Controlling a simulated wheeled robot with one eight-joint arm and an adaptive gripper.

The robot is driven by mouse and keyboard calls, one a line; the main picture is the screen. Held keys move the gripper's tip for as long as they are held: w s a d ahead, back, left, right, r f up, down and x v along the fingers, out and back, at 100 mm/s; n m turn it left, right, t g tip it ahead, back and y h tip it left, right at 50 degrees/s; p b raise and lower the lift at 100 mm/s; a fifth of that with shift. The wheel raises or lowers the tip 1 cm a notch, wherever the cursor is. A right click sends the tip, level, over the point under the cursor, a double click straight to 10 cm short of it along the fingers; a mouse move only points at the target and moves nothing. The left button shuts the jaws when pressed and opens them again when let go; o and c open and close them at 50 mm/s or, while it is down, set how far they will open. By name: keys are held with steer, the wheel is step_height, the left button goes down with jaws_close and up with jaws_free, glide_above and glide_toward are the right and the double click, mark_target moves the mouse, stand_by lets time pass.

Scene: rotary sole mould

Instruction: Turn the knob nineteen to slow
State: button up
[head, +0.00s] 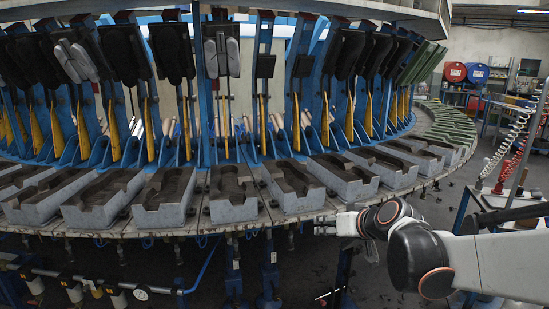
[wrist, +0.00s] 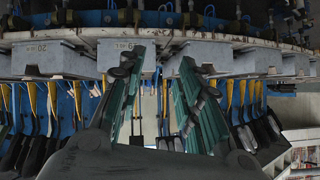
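In the wrist view, which looks upside down, a mould block with an inverted label that seems to read 19 (wrist: 124,45) sits just beyond my left finger. Small dark knob-like parts (wrist: 125,17) line the machine's rim above it in the picture. They are too small to tell which is knob nineteen or where it is set. My gripper (wrist: 163,57) is open and empty, its two green-padded fingers apart on either side of the picture's middle. In the head view my gripper (head: 331,225) is beside the rotary table's front edge, right of the middle; its fingers are hard to make out.
Grey sole moulds (head: 165,205) stand in a ring on the rotary table, with blue posts and yellow levers behind. A block labelled 20 (wrist: 45,58) is at the left in the wrist view. Pipes (head: 120,285) run below the table at left. Red and blue drums (head: 466,73) stand far behind.

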steer(key=s+d+f+m+g+h, duration=0.1)
steer(key=s+d+h, duration=0.1)
steer(key=s, duration=1.2)
steer(key=s+d+f+m+g+h, duration=0.1)
steer(key=s+d+g+h, duration=0.1)
steer(key=s, duration=1.2)
steer(key=shift+d+f+h, duration=0.3)
steer(key=shift+d+h, duration=0.1)
steer(key=shift+d, duration=0.35)
